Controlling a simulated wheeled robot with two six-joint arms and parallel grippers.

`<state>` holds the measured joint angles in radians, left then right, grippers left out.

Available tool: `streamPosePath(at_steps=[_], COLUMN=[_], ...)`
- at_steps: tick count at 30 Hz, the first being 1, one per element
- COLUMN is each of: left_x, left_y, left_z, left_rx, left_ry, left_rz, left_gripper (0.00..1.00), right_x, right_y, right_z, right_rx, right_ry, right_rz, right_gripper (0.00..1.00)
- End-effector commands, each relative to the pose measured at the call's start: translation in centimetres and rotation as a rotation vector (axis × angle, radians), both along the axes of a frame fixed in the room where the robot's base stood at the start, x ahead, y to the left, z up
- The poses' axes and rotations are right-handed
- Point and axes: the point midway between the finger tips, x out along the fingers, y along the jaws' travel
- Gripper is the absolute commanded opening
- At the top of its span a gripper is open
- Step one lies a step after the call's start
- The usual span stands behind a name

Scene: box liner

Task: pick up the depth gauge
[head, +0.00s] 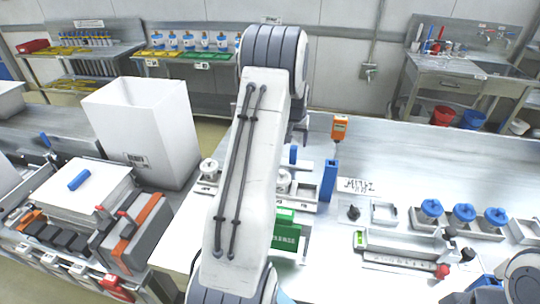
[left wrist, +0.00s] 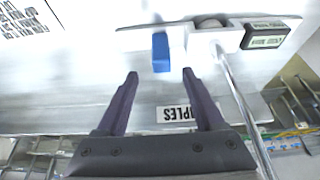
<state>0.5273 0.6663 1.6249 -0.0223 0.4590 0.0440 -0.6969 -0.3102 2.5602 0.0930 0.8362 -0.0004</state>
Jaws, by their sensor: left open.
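I cannot tell for certain which thing is the depth gauge. In the left wrist view a small upright blue piece (left wrist: 160,52) stands at a pale bar, just beyond the fingertips; a similar blue piece (head: 293,155) shows beside my arm in the head view. My left gripper (left wrist: 159,75) is open, with nothing between its fingers; in the head view my arm hides its fingertips. An orange instrument with a small display (head: 340,127) stands on a thin stem above a blue holder (head: 329,181). My right gripper is not in view.
A green box (head: 285,236) and a long fixture with a ruled scale (head: 400,262) are on the bench. Several blue-topped pieces (head: 463,213) stand at right. A tall white bin (head: 145,130) is at left. The bench's back right (head: 440,160) is clear.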

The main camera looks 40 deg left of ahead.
Motion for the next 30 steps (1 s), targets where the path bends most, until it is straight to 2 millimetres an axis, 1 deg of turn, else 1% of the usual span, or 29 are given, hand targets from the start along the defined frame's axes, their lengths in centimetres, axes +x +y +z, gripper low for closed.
streamPosePath(at_steps=[5,10,12,15,23,26,27,28,29,30], left_x=[0.3,0.9,1.3,1.6,1.8,1.8,1.8,1.8,1.8,1.8], left_y=[0.4,0.8,0.9,1.1,1.0,1.0,1.0,1.0,1.0,1.0], left_z=[-1.1,-3.3,-4.3,-5.0,-5.3,-5.3,-5.3,-5.3,-5.3,-5.3], left_rx=[-0.001,-0.002,-0.001,0.000,0.002,0.001,0.001,0.001,0.001,0.001], left_ry=[0.001,0.003,0.002,0.000,-0.001,-0.002,-0.002,-0.002,-0.002,-0.001], left_rz=[0.001,0.000,-0.001,-0.002,-0.004,-0.003,-0.003,-0.003,-0.003,-0.003], left_gripper=[0.70,0.70,0.70,0.70,0.70,0.36,0.20,0.09,0.00,0.00], right_x=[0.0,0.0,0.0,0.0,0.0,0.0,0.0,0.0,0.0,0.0], right_y=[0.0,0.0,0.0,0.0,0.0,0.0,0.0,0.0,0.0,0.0], right_z=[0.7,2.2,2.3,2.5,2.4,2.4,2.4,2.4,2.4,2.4], right_rx=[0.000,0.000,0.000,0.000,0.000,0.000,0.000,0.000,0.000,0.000], right_ry=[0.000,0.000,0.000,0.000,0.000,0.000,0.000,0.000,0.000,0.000], right_rz=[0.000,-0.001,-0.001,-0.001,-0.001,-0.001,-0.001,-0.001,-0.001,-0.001], right_gripper=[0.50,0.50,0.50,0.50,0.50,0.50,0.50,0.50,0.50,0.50])
